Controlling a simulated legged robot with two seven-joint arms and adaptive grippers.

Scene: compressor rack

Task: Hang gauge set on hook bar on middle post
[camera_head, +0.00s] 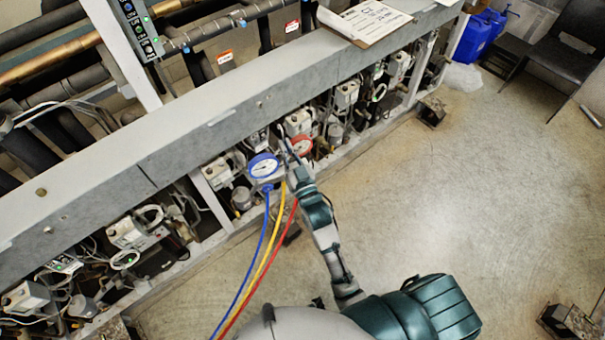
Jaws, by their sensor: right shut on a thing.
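The gauge set has a blue gauge (264,167) and a red gauge (301,146), with blue, yellow and red hoses (264,250) hanging toward the bottom edge. My right gripper (287,148) is shut on the gauge set between the two gauges, and its fingers are partly hard to make out. It holds the set in front of the rack, below the long grey beam (190,140). A pale upright post (122,50) rises behind the beam at upper left. I cannot clearly pick out the hook bar. My left gripper is not in view.
A clipboard (366,20) lies on the beam at upper right. Compressor units and wiring (135,235) fill the rack under the beam. The floor (460,190) at right is mostly clear.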

